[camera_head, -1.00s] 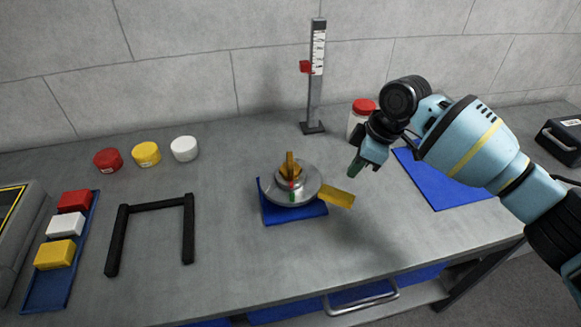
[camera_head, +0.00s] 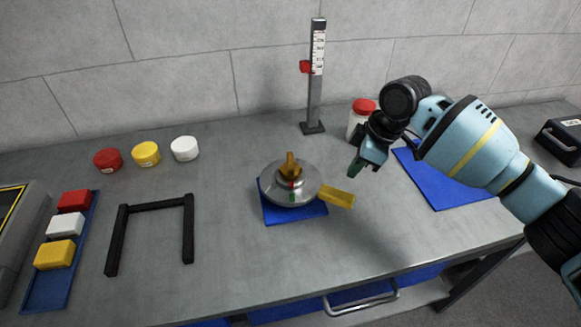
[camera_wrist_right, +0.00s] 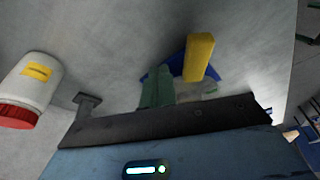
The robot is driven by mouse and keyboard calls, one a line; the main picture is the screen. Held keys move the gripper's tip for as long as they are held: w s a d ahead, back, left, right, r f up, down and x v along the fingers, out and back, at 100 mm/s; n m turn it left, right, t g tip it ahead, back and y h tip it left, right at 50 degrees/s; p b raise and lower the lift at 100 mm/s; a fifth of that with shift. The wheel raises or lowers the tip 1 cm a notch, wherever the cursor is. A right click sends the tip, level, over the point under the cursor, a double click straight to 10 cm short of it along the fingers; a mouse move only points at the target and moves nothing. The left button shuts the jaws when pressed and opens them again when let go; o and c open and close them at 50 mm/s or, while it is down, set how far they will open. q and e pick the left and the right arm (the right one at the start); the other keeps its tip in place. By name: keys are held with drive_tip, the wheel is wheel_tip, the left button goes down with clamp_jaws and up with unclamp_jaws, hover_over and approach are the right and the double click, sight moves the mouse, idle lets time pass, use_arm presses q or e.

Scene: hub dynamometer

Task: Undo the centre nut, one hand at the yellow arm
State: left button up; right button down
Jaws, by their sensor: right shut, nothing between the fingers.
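The hub is a round silver disc (camera_head: 272,190) on a blue base (camera_head: 295,217) in the middle of the bench. The gold centre nut (camera_head: 290,165) stands upright on it, with small red and green marks on the hub's near side. The yellow arm (camera_head: 337,196) sticks out from the disc to the right; it also shows in the right wrist view (camera_wrist_right: 198,57). My right gripper (camera_head: 355,168) is shut and empty, above and right of the hub, apart from the yellow arm. In the right wrist view its green fingers (camera_wrist_right: 157,88) partly hide the hub. My left gripper is out of view.
A red-lidded jar (camera_head: 361,116) stands close behind my right gripper, and a post with a scale (camera_head: 315,85) behind the hub. A black frame (camera_head: 155,206) and a blue tray of blocks (camera_head: 45,288) lie left. A blue mat (camera_head: 445,190) lies right. Bench between frame and hub is clear.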

sight(348, 194)
idle(0.4)
drive_tip(key=shift+f, duration=4.15)
drive_tip(key=shift+r, duration=0.2)
drive_tip(key=shift+r, duration=0.7)
drive_tip(key=shift+s+a, duration=0.3)
drive_tip(key=shift+s, duration=0.3)
drive_tip(key=shift+s+a, duration=0.25)
drive_tip(key=shift+s, duration=0.3)
drive_tip(key=shift+w+d, duration=0.15)
drive_tip(key=shift+w, duration=0.2)
